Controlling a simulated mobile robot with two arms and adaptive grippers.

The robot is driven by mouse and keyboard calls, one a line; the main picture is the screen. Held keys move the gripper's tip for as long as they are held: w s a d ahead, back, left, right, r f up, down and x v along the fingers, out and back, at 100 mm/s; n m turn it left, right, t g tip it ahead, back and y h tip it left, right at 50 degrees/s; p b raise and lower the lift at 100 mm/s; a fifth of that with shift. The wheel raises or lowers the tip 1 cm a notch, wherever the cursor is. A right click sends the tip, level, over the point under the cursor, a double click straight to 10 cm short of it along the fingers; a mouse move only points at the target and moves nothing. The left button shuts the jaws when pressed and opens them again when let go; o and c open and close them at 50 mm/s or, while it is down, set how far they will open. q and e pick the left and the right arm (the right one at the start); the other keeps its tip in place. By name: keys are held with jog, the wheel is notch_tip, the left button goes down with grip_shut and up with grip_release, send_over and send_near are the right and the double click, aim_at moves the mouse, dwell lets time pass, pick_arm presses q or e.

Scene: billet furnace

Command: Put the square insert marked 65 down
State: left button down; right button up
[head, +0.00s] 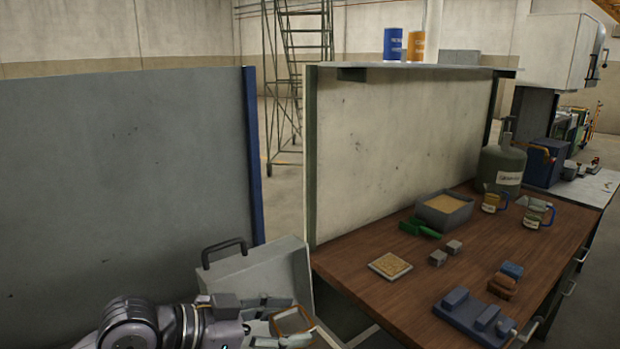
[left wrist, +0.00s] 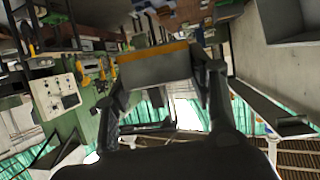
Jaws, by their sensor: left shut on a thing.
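The square insert (head: 306,321), a grey block with an orange-brown edge, is in my left gripper (head: 284,322) at the bottom of the head view. The left wrist view shows its grey face (left wrist: 155,70) and orange edge between the two fingers. The gripper is shut on it and holds it in front of a light grey open case. I cannot read a 65 on it, and part of it is hidden by the fingers. My right gripper is not in view.
The grey case (head: 262,272) with a dark handle stands left of the wooden bench (head: 350,277). The bench holds a tan square plate (head: 390,265), small grey blocks, a sand-filled tray (head: 417,210), mugs and a blue fixture (head: 470,312). Bare wood shows between them.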

pick_arm(q)
jog(key=s+a+f, duration=0.4)
jog(key=a, duration=0.3)
jog(key=s+a+f+n+t+y, duration=0.1)
jog(key=s+a+f, duration=0.2)
jog(key=a+f, duration=0.2)
jog(key=a, duration=0.3)
jog(key=shift+s+f+b, duration=0.3)
jog(key=shift+s, duration=0.1)
jog(key=shift+a+t, duration=0.15)
jog(key=shift+t, duration=0.15)
